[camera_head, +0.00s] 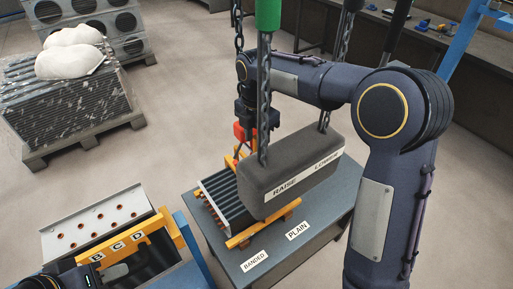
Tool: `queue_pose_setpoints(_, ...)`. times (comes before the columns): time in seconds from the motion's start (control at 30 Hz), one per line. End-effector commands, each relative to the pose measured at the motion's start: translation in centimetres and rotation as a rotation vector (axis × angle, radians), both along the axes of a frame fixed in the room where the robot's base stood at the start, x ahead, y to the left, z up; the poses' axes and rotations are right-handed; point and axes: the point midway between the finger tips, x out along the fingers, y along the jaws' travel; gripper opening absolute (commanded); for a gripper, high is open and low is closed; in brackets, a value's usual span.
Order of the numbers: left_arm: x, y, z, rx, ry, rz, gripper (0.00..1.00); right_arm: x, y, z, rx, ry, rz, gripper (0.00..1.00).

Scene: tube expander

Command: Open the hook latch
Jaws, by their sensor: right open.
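My right arm comes in from the right and bends over the hoist, with its dark gripper (257,119) pointing down, open, beside a hanging chain (264,90). A red-orange part (242,131), perhaps the hook or its latch, shows just left of the gripper, above the tube bundle. I cannot tell whether they touch or how the latch stands. The dark pendant box (291,172) marked RAISE and LOWER partly hides this area. My left gripper (110,272) is partly seen at the lower left, near the yellow bracket; its jaws are unclear.
A finned tube bundle (222,203) with yellow bars rests on a grey-blue table (228,263) labelled BANDED and PLAIN. A yellow bracket (133,244) lettered B, C, D and a perforated plate (95,226) stand at lower left. More chains (239,30) hang nearby. Pallets stand upper left.

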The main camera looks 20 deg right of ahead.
Motion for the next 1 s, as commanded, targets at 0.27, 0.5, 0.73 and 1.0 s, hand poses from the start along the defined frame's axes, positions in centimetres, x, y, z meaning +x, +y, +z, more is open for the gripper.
queue_pose_setpoints(0.27, 0.0, 0.0, 0.1, 0.0, 0.0, 0.0, 0.36, 0.0, 0.0, -3.4, -0.001, 0.001, 0.0, 0.41)
queue_pose_setpoints(0.5, 0.0, 0.0, 0.1, 0.0, 0.0, 0.0, 0.36, 0.0, 0.0, -3.9, 0.0, 0.0, 0.0, 0.41)
queue_pose_setpoints(0.73, 0.0, 0.0, 0.1, 0.0, 0.0, 0.0, 0.36, 0.0, 0.0, -3.8, 0.0, 0.0, 0.0, 0.23)
queue_pose_setpoints(1.0, 0.0, 0.0, 0.1, 0.0, 0.0, 0.0, 0.36, 0.0, 0.0, -3.8, 0.0, 0.0, 0.0, 0.0)
